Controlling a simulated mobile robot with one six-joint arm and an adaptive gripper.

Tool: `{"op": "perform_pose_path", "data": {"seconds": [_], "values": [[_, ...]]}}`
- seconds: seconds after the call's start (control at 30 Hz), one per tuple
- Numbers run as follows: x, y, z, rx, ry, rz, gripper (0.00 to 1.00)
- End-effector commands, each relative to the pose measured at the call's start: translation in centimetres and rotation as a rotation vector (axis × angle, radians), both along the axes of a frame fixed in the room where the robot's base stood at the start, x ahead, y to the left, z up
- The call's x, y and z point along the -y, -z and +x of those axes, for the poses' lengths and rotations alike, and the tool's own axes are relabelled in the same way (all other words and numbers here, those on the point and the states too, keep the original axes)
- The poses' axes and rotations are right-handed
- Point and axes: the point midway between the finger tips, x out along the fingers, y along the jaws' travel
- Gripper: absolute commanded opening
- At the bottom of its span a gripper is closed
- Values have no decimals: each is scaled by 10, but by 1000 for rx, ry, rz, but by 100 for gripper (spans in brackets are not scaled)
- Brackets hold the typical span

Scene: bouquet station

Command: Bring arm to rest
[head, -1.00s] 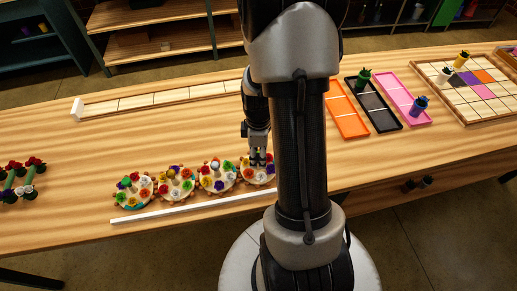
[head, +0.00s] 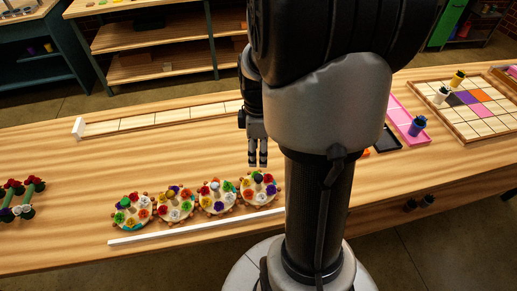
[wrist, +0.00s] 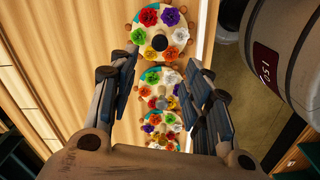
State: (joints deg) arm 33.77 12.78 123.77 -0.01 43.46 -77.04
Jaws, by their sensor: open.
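My gripper (head: 257,157) points down above the wooden table (head: 90,180), behind the rightmost flower disc (head: 259,189). It is open and empty. In the wrist view its fingers (wrist: 160,95) stand apart with nothing between them, and a column of round discs with coloured flowers (wrist: 162,30) shows below. My arm (head: 330,120) rises in front of the table and hides part of its right half.
Several flower discs (head: 131,211) stand in a row behind a white strip (head: 195,227). A long segmented tray (head: 160,119) lies at the back. At right are a pink tray (head: 402,118), a blue pot (head: 417,126) and a grid board (head: 470,135). Green stands with flowers (head: 20,200) are at left.

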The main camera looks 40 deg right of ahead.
Motion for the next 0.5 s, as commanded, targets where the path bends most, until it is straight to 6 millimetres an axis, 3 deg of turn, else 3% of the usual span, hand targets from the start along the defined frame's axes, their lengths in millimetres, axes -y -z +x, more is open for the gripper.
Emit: {"op": "perform_pose_path", "data": {"seconds": [0.37,0.5], "values": [[0,0,0,1,0,-1,45],[-11,-13,2,20,29,-13,45]]}}
